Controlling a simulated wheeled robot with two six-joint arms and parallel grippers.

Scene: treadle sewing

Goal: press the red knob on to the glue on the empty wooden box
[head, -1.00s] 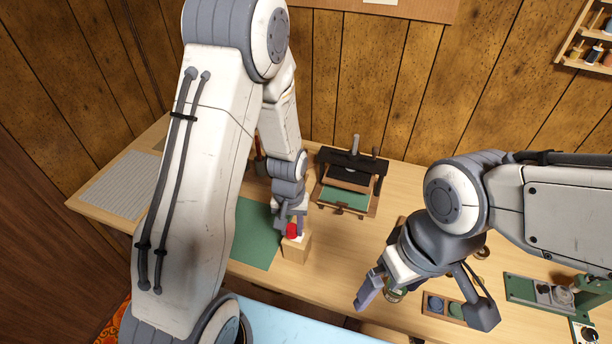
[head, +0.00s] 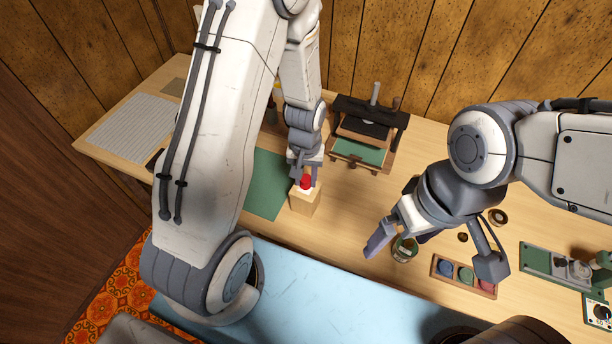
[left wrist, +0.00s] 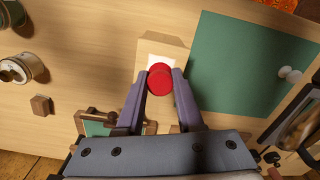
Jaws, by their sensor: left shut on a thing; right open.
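The red knob (head: 306,182) is between the fingers of my left gripper (head: 305,173), which is shut on it. The knob is over the top of a light wooden box (head: 304,202), which stands on the table beside a green mat. In the left wrist view the red knob (left wrist: 160,78) is between the two fingertips, above a white patch (left wrist: 158,62) on the box top (left wrist: 170,42). I cannot tell whether the knob touches the patch. My right gripper (head: 382,236) is open and empty above the table to the right.
The green mat (head: 265,186) lies left of the box. A press-like device (head: 366,130) stands behind. A tin (head: 404,250) and a tray of coloured discs (head: 464,274) are near my right gripper. The table between box and tin is mostly clear.

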